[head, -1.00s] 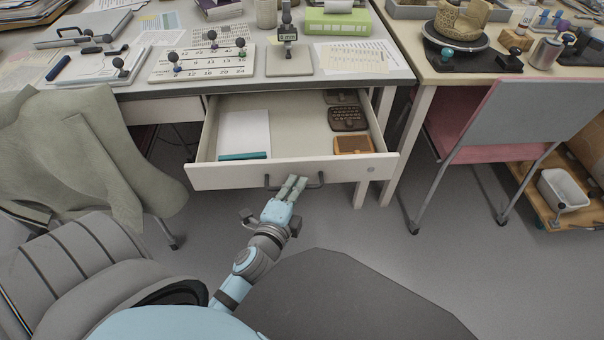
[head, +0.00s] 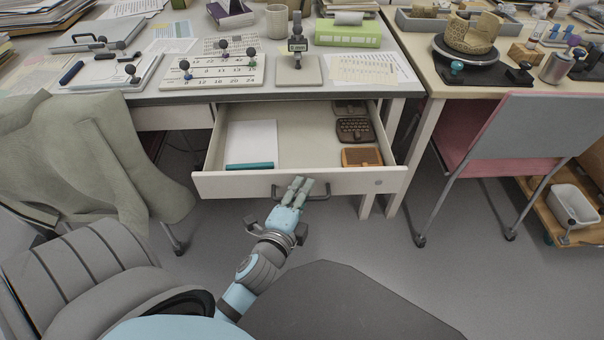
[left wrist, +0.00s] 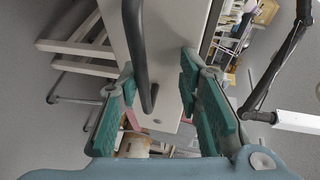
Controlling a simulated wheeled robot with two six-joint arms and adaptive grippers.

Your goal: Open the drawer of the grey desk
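The grey desk (head: 150,98) has its drawer (head: 290,120) pulled well out, with its inside visible. The drawer's dark bar handle (head: 277,191) is on the white drawer front (head: 235,184). My left gripper (head: 299,186) is at the handle, its fingers over the handle's middle in the head view. In the left wrist view my left gripper (left wrist: 160,105) has its green-padded fingers wide apart. The handle (left wrist: 138,50) shows between them, nearer the picture-left finger, with clear space to the other finger. Whether it touches a finger I cannot tell. My right gripper is not in view.
The drawer holds white paper (head: 251,142), a teal strip (head: 249,166), a dark brown keyed object (head: 354,130) and an orange-brown box (head: 361,157). A draped chair (head: 90,160) stands left, a pink-and-grey chair (head: 530,125) right. Floor is clear between the drawer and the right chair.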

